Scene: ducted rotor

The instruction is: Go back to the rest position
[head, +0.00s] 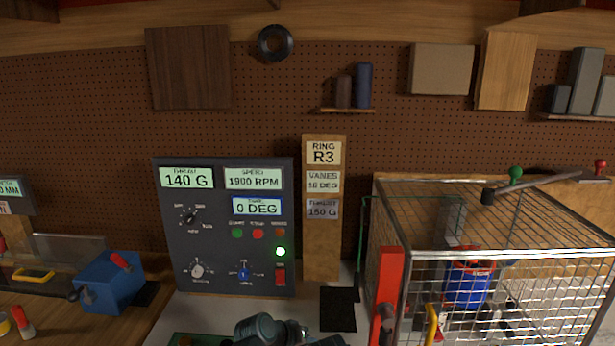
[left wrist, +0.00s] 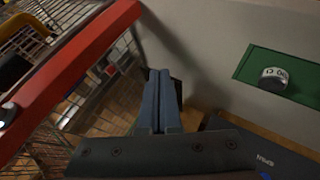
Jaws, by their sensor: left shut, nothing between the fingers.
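My left gripper (left wrist: 160,92) shows in the left wrist view with its two fingers together and nothing between them. It points over the grey bench top, between the red cage post (left wrist: 72,78) and the green mat (left wrist: 249,66), apart from both. In the head view only grey links of my arm show at the bottom edge; the fingertips cannot be made out there. My right gripper is in neither view.
The wire cage (head: 512,256) with a blue ducted part (head: 467,285) inside stands at the right, its red post (head: 389,290) in front. A control panel (head: 222,240) reads 140 G, 1900 RPM, 0 DEG with a green light lit. A small round weight (left wrist: 274,78) lies on the mat.

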